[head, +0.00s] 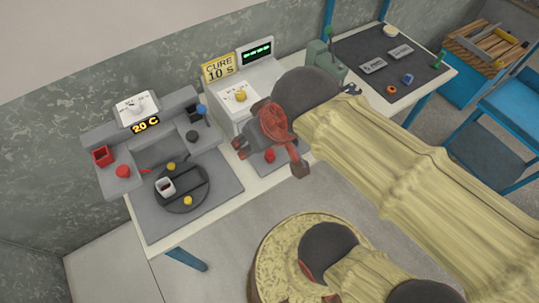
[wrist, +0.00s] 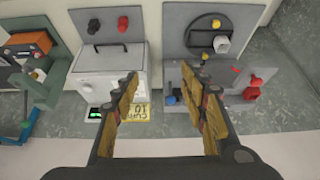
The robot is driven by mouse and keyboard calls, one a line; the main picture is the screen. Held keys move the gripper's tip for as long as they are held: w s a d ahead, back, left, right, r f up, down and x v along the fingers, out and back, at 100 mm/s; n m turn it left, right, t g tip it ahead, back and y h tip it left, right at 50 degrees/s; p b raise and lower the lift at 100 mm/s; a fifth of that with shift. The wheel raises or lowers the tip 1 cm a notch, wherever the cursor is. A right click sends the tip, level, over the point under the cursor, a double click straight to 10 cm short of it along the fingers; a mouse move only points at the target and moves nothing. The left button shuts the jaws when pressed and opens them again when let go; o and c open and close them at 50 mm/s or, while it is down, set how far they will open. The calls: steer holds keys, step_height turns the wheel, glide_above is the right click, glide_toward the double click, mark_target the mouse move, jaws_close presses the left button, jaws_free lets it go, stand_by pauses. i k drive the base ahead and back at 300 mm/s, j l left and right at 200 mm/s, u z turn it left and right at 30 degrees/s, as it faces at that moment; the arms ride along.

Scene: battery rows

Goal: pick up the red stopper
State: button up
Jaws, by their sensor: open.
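A small red stopper (head: 270,155) stands on a grey mat in front of the white cure box. It also shows near the top of the wrist view (wrist: 123,23), beside a similar black piece (wrist: 94,26). My gripper (head: 270,164) is over the bench by the cure box, its fingers apart. In the wrist view my gripper (wrist: 160,77) is open with nothing between the fingers. The stopper lies beyond the left fingertip there, apart from it. In the head view the gripper and arm hide the black piece.
At left, a grey station has a red box (head: 103,157), a red knob (head: 123,171) and a round black plate (head: 190,201) holding a white cup. A dark mat (head: 420,74) with small parts lies at right.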

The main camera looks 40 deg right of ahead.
mark_target(270, 157)
steer(key=j+z, duration=0.15)
steer(key=z, duration=0.45)
steer(key=j+z, duration=0.2)
steer(key=j, duration=0.15)
steer(key=k+j+z, duration=0.15)
steer(key=j, duration=0.2)
steer(key=k+j+z, duration=0.2)
steer(key=j, duration=0.15)
steer(key=j+z, duration=0.15)
steer(key=j, duration=0.2)
steer(key=k+j, duration=0.3)
steer(key=j, duration=0.15)
